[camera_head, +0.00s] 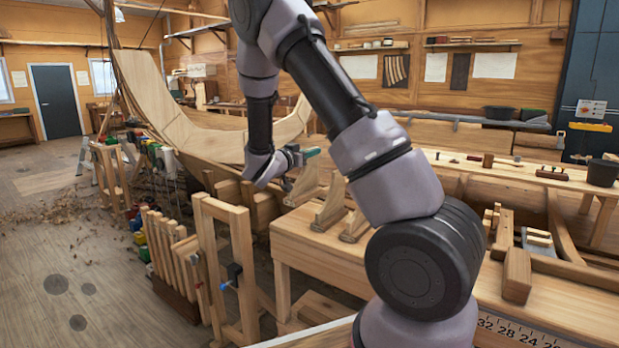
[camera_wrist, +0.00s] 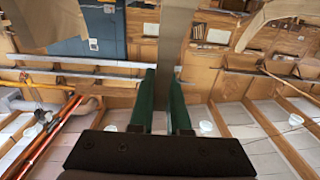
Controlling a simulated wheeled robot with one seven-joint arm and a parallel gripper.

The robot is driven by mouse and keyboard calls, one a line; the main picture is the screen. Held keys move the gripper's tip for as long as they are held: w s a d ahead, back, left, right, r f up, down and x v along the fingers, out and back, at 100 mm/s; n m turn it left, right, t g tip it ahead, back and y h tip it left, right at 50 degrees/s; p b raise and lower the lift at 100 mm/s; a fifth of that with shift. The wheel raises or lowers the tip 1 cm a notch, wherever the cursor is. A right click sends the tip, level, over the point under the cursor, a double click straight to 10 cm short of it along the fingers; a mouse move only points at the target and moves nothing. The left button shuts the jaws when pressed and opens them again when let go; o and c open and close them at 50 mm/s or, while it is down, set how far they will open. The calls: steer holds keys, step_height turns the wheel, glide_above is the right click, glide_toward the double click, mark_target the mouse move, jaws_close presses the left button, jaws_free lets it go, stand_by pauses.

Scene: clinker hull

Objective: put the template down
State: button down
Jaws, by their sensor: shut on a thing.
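My gripper (camera_head: 308,154) is held out over the workbench area, left of my big arm joint in the head view. In the wrist view its two green fingers (camera_wrist: 164,80) are closed on a flat, grey-tan strip, which I take to be the template (camera_wrist: 176,32). The strip runs from between the fingertips up to the top edge of that view. In the head view I cannot make out the template; my arm covers much of the area beside the gripper. I cannot see the template touching any surface.
A wooden bench (camera_head: 335,245) with upright wooden brackets (camera_head: 330,205) stands below the gripper. The planked hull (camera_head: 165,110) curves behind it. A clamp rack (camera_head: 235,265) stands at the front left. Another bench (camera_head: 520,175) at the right holds tools and a dark bucket (camera_head: 602,172). The floor at left is open, with shavings.

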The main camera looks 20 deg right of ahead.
glide_above(312, 189)
steer(key=shift+w+d+f, duration=0.1)
steer(key=shift+w+f, duration=0.1)
steer(key=shift+f, duration=1.05)
steer(key=shift+w+f, duration=0.2)
steer(key=shift+f, duration=1.1)
steer(key=c, duration=0.9)
jaws_free()
